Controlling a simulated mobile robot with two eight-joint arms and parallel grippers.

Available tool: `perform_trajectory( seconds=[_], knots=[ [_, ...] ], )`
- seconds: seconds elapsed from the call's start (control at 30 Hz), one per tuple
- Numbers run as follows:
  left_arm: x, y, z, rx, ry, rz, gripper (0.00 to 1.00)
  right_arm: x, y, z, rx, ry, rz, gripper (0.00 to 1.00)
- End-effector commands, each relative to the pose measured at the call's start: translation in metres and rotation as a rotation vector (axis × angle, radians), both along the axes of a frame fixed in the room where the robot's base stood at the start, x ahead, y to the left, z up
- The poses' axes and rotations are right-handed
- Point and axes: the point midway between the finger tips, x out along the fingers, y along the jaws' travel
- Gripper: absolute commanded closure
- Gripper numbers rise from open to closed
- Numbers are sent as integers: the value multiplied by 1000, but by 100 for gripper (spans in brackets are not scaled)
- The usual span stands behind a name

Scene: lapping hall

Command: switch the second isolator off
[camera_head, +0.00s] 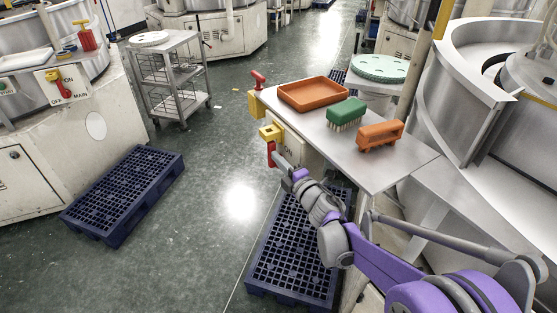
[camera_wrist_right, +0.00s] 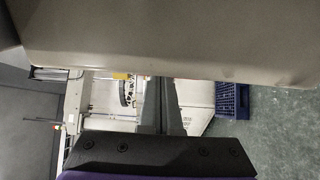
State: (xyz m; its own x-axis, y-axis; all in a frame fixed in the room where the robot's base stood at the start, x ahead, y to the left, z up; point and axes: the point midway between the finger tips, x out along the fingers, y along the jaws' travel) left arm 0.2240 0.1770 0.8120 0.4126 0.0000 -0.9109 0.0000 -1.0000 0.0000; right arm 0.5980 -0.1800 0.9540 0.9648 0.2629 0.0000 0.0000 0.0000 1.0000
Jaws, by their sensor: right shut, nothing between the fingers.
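The nearer isolator on the bench's end has a yellow body (camera_head: 270,133) and a red handle (camera_head: 271,152) hanging down. Another isolator behind it has a yellow body (camera_head: 254,105) and a red handle (camera_head: 258,78) sticking up to the left. Which one counts as second is not readable from any label. My right gripper (camera_head: 278,164) is shut and empty, its tip close beside the nearer red handle; I cannot tell whether they touch. In the right wrist view a large beige surface (camera_wrist_right: 170,40) fills the top, and no isolator is recognisable. My left gripper is not in view.
The steel bench (camera_head: 392,170) holds an orange tray (camera_head: 314,93), a green brush (camera_head: 346,113) and an orange brush (camera_head: 380,135). A blue pallet (camera_head: 290,255) lies below my right arm, another (camera_head: 125,195) at left. Floor between them is clear. A left machine carries a MAIN switch (camera_head: 62,84).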

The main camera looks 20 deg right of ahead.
Motion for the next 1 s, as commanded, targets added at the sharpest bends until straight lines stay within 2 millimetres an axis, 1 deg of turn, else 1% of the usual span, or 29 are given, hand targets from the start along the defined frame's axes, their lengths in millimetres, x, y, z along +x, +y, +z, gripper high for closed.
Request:
perform_trajectory(
  seconds=[0.67,1.0],
  knots=[
    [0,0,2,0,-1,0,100,5,2,5,1,0,0,100],
    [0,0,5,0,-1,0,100,17,5,11,1,0,1,100]
  ],
)
